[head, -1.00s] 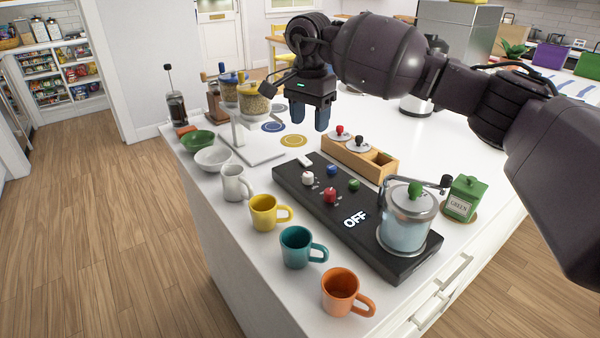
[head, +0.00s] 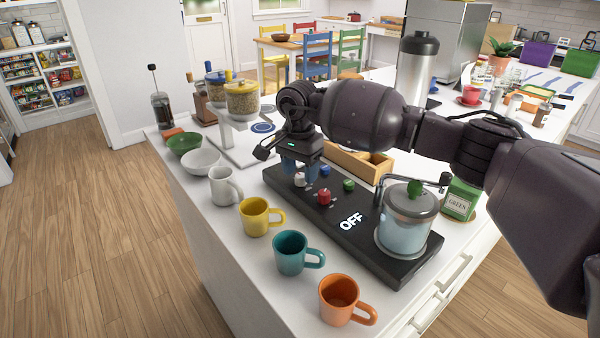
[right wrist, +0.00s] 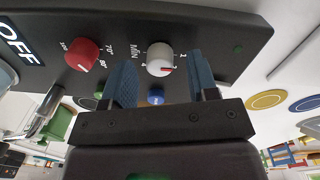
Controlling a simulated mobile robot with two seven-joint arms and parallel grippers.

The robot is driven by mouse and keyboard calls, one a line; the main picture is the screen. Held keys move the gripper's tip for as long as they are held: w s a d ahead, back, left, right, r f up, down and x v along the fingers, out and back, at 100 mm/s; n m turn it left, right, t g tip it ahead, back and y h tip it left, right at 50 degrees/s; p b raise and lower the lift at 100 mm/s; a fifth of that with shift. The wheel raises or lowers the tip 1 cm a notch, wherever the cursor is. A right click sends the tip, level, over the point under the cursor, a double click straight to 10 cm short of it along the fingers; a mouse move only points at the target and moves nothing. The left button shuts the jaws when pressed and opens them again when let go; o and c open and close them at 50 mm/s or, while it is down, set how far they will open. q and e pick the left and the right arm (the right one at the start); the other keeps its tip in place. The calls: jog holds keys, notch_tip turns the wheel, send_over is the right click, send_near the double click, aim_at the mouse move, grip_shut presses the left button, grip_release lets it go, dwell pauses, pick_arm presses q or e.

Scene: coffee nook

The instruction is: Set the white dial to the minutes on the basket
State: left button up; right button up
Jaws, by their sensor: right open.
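The white dial (head: 299,181) sits at the left end of a black control panel (head: 362,252) that reads OFF. In the right wrist view the white dial (right wrist: 159,56) has a red mark pointing to the lower right, with small numbers and MIN around it; the exact setting is hard to read. My right gripper (head: 300,171) points down at the dial. In the right wrist view its blue fingers (right wrist: 163,78) are apart, one on each side of the dial, with no clear contact. I cannot make out minutes on any basket. My left gripper is not in view.
Red (head: 323,196), blue (head: 325,171) and green (head: 348,185) knobs are close by. A lidded glass pot (head: 405,232) stands on the panel's right end. Several mugs line the front edge, including a yellow one (head: 255,218). A wooden box (head: 372,166) is partly hidden behind my arm.

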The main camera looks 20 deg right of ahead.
jog(key=shift+f, duration=0.4)
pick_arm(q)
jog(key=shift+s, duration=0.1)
pick_arm(e)
jog(key=c, duration=0.9)
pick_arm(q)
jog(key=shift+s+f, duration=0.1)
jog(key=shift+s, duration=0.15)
pick_arm(e)
jog(key=shift+c, duration=0.2)
